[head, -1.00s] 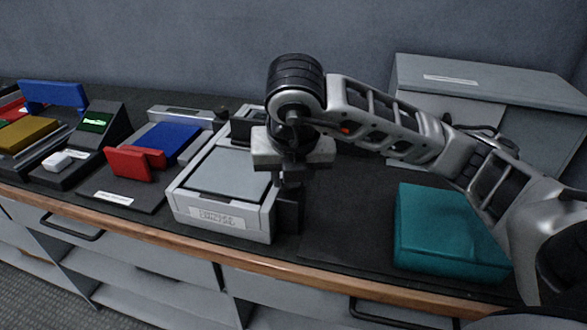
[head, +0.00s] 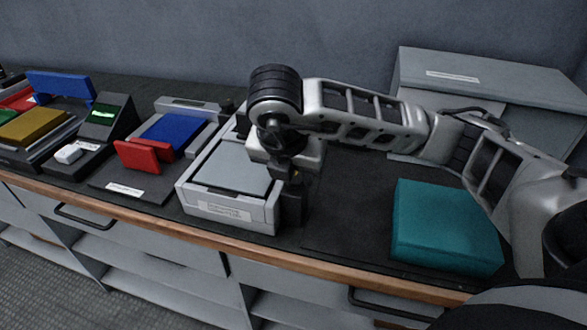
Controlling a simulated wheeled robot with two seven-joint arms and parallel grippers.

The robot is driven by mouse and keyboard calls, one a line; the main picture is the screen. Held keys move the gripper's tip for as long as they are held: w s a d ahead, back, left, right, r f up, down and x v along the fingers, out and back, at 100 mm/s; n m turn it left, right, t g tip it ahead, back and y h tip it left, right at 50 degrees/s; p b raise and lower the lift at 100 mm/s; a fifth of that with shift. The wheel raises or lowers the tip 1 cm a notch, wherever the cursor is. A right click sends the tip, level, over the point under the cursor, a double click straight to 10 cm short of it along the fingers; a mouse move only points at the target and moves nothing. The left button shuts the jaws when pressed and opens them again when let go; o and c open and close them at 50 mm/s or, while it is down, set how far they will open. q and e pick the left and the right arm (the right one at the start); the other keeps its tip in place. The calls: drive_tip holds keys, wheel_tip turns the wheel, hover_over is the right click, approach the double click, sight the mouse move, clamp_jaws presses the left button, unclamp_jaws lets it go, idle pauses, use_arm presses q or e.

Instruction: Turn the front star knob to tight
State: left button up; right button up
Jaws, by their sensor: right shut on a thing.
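My right gripper (head: 289,176) points down at the right side of the grey case (head: 226,208), just above a dark block (head: 293,204) on that side. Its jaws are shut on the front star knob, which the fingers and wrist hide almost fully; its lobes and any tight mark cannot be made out. The case has a flat grey lid panel and a white label on its front. My left gripper is not in view.
A teal block (head: 445,228) lies to the right on the dark mat. A large grey box (head: 490,85) stands behind my right arm. To the left are a red piece (head: 137,157), a blue block (head: 172,134) and a display unit (head: 103,116). The wooden bench edge runs along the front.

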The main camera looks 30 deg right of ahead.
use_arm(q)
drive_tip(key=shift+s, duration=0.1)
use_arm(e)
drive_tip(key=o, duration=1)
drive_tip(key=shift+r, duration=0.3)
drive_tip(key=p+v, duration=0.2)
drive_tip(key=v, duration=0.1)
use_arm(q)
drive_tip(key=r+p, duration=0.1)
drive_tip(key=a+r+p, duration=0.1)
drive_tip(key=p, duration=0.1)
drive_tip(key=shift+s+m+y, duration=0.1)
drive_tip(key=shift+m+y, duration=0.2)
use_arm(e)
drive_tip(key=v, duration=1.2)
drive_tip(key=shift+s+a+r, duration=0.15)
drive_tip(key=shift+a, duration=0.05)
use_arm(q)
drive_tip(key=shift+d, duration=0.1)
